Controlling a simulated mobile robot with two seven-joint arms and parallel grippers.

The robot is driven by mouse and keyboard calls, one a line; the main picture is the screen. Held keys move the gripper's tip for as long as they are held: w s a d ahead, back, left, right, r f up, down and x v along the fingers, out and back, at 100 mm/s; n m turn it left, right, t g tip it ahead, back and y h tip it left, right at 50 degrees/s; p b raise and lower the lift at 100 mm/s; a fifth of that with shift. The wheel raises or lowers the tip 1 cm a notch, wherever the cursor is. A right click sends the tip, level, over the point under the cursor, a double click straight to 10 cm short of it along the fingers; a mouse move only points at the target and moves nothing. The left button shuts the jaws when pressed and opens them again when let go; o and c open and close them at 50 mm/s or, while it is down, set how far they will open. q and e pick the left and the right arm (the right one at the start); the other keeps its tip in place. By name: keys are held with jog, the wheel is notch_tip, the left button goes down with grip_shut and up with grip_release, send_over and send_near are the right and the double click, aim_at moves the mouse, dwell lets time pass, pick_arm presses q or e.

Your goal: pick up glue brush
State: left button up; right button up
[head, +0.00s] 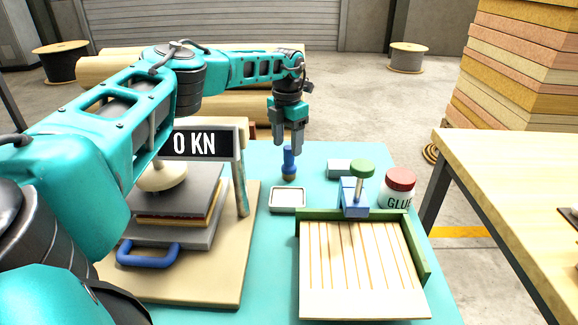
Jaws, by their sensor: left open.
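The glue brush (289,164) has a blue handle and stands upright on the teal table, just behind a small shallow tray. My left gripper (288,150) points straight down above it, with its fingertips at about the top of the handle. The jaws are open, and I cannot tell whether the handle top is between them. A white glue jar (397,190) with a red lid stands to the right. My right gripper is not in view.
The shallow tray (274,208) lies in front of the brush. A press with a "0 KN" sign (196,144) stands at left. A slatted panel (360,270) in a green frame and a blue clamp (354,200) are at right. Bare table lies behind the brush.

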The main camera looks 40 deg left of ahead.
aim_at(289, 162)
pick_arm(q)
notch_tip(289, 162, down, 5)
jog(key=shift+w+d+f+b, duration=0.1)
jog(key=shift+w+b, duration=0.05)
jog(key=shift+b, duration=0.3)
grip_shut()
dwell(0.3)
